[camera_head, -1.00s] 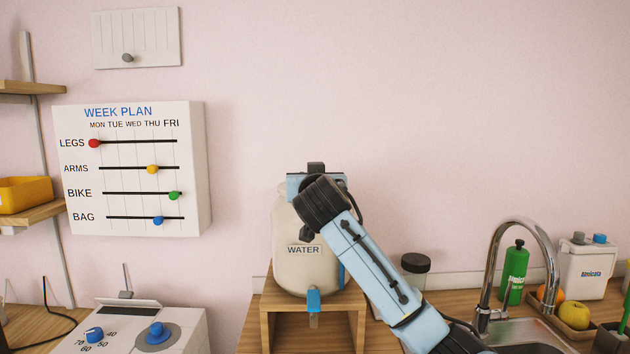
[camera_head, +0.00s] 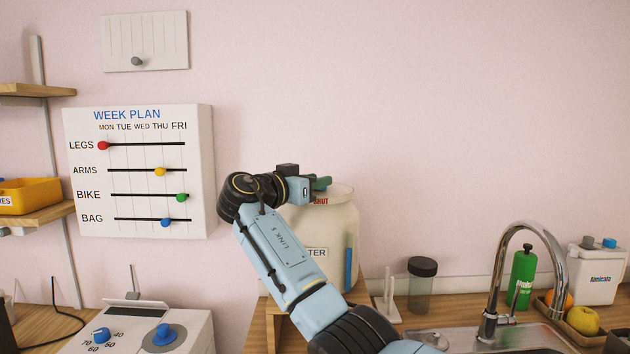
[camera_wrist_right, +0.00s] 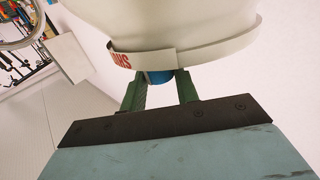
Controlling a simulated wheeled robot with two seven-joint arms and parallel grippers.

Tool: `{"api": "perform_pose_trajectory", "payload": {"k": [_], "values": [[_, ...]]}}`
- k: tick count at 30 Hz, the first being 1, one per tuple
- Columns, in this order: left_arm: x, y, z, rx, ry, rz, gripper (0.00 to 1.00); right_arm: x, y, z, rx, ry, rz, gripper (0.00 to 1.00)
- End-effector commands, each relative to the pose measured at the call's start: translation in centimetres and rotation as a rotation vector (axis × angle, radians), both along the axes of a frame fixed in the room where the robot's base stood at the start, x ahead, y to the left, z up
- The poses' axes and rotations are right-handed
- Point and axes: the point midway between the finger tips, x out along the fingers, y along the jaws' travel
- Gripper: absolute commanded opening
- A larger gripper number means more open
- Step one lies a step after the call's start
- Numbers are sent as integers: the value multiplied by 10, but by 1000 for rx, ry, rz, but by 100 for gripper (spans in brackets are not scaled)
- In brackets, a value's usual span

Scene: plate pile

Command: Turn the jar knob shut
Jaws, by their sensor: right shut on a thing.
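The cream water jar (camera_head: 340,225) stands on a wooden stand, partly hidden behind my right arm. A pale band with the red word SHUT (camera_head: 320,201) runs near its top; the lettering also shows in the right wrist view (camera_wrist_right: 119,60). My right gripper (camera_head: 320,184) comes to the jar's upper part from the left. In the right wrist view its green fingers (camera_wrist_right: 160,88) stand on either side of the blue knob (camera_wrist_right: 158,77), shut on it under the band. The knob is hidden in the head view. My left gripper is not in view.
A lidded container (camera_head: 421,285) stands right of the jar, before the sink tap (camera_head: 492,300). A green bottle (camera_head: 523,275) stands behind the tap. The control box with blue knobs (camera_head: 150,335) is at lower left; the week plan board (camera_head: 140,170) hangs above it.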

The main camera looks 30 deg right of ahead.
Motion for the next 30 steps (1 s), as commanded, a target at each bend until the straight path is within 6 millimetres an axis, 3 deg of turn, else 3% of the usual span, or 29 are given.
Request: {"api": "perform_pose_trajectory", "payload": {"k": [23,24,28,30], "values": [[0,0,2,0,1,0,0,1,-1,0,1,-1,-76,8],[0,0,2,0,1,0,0,1,-1,0,1,-1,-76,34],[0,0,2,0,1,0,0,1,-1,0,1,-1,-76,51],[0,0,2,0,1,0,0,1,-1,0,1,-1,-76,52]]}}
